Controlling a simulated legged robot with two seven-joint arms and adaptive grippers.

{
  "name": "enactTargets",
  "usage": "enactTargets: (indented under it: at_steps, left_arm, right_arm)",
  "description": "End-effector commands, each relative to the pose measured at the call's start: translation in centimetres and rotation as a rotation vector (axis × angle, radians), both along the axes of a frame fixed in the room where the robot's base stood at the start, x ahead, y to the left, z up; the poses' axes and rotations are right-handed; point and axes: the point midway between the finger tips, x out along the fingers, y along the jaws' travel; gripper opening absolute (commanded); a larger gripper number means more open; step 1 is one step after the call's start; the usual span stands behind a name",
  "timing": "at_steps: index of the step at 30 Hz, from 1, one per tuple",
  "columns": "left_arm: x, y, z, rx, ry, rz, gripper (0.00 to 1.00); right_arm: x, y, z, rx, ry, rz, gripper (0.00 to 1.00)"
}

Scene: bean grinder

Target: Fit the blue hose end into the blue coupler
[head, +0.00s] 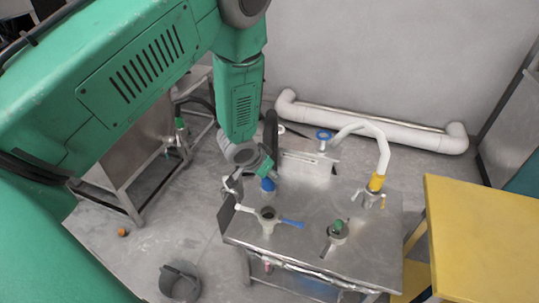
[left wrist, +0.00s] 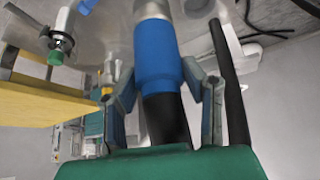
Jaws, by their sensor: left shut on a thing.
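My left gripper (head: 262,172) is shut on the blue hose end (head: 268,184). In the left wrist view the blue collar of the hose end (left wrist: 157,55) sits between the two fingers (left wrist: 162,92), with black hose behind it and a grey tip at the top edge. In the head view it hangs roughly upright above the blue coupler (head: 268,215), a metal fitting with a blue lever (head: 293,223) on the table. The coupler's dark opening shows below the hose end, and they look apart. My right gripper is not in view.
The metal table (head: 300,245) also bears a green-marked coupler (head: 337,232) and a yellow coupler (head: 376,192) with a white hose (head: 383,150) on it. A blue ring (head: 323,135) is at the back. A yellow table (head: 485,235) stands right; a dark bucket (head: 180,281) is on the floor.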

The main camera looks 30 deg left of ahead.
Motion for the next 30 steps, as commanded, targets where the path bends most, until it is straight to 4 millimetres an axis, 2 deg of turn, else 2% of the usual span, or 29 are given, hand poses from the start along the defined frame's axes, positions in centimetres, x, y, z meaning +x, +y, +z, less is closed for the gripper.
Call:
enactTargets:
  at_steps: [1, 7, 24, 30]
  left_arm:
    - [-0.4, -0.2, 1.0, -0.001, 0.002, -0.022, 0.0]
    - [-1.3, -0.7, 1.4, -0.001, -0.001, -0.079, 0.0]
    - [-1.5, -0.8, 1.4, -0.002, -0.002, -0.087, 0.0]
    - [-1.5, -0.9, 0.0, -0.002, -0.002, -0.087, 0.0]
  right_arm:
    - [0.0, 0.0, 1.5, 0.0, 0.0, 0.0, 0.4]
    - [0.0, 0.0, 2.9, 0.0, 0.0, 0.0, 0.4]
    - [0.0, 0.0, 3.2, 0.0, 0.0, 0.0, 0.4]
    - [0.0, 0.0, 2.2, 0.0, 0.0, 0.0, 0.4]
